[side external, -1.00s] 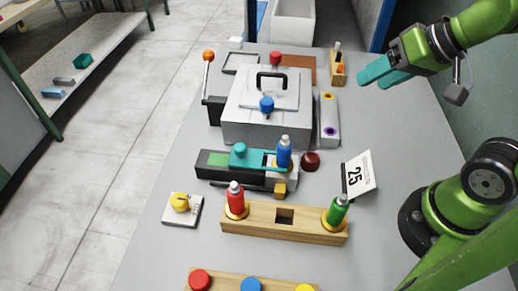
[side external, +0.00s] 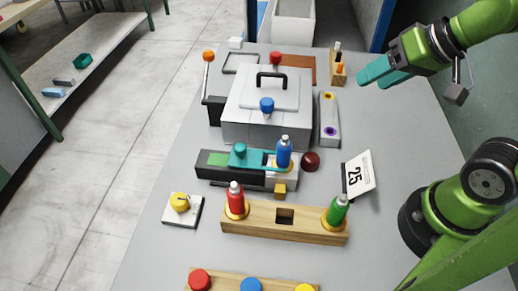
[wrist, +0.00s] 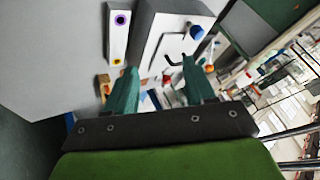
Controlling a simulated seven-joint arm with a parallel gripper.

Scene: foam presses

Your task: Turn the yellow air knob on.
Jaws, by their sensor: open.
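The yellow air knob (side external: 180,203) sits on a small white plate (side external: 190,219) at the left front of the grey table. It has a dark mark on its top. My gripper (side external: 373,79) is open and empty, high over the right rear of the table, far from the knob. In the wrist view its two teal fingers (wrist: 158,85) are spread apart with nothing between them. The knob cannot be made out in the wrist view.
A grey press box (side external: 240,125) with a black handle stands mid-table. In front are a teal-topped slide (side external: 215,160), a blue bottle (side external: 284,152), and a wooden rack (side external: 265,222) with red (side external: 236,197) and green (side external: 337,209) bottles. A card reading 25 (side external: 359,175) stands at right.

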